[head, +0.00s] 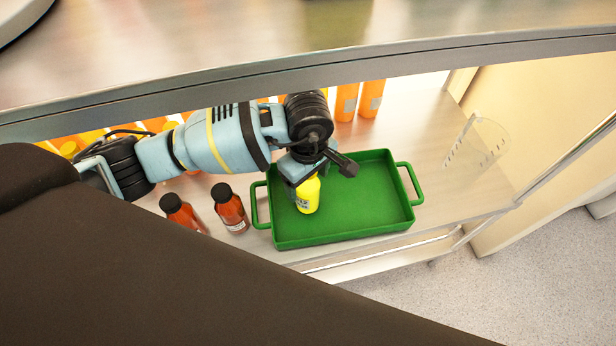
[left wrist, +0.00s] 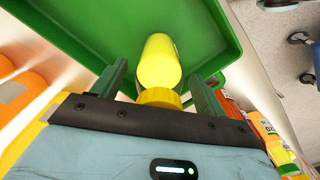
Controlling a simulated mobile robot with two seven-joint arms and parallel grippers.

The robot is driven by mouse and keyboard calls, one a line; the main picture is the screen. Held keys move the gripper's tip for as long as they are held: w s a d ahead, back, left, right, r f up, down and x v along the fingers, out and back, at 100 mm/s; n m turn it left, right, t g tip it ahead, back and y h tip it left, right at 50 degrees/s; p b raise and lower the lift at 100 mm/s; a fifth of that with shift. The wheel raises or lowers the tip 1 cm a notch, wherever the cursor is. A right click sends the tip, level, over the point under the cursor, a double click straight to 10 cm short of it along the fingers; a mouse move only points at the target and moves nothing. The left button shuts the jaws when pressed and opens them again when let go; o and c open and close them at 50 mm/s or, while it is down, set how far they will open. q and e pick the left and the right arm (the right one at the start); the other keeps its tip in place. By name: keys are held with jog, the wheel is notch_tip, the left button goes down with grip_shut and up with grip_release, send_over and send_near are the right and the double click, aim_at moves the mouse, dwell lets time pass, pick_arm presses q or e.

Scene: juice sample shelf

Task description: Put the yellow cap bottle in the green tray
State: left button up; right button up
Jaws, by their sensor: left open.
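The green tray (head: 365,212) rests on the shelf near its front edge, and its inside also shows in the left wrist view (left wrist: 90,28). The yellow cap bottle (head: 308,199) is inside the tray, toward its left side. In the left wrist view the bottle (left wrist: 159,62) has its yellow cap toward my wrist. My left gripper (head: 312,172) is above the bottle in the head view and partly hides its top. In the left wrist view its fingers (left wrist: 158,84) are open, one on each side of the bottle with gaps. My right gripper is not in view.
Two dark-capped red-orange bottles (head: 231,210) stand just left of the tray. Several orange bottles (head: 346,102) stand behind, partly hidden by my left arm. A clear container (head: 474,142) is at the right. The shelf board (head: 430,125) behind and right of the tray has free room.

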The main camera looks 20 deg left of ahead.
pick_arm(q)
notch_tip(320, 180, up, 12)
jog(key=shift+r, duration=0.15)
dwell(0.3)
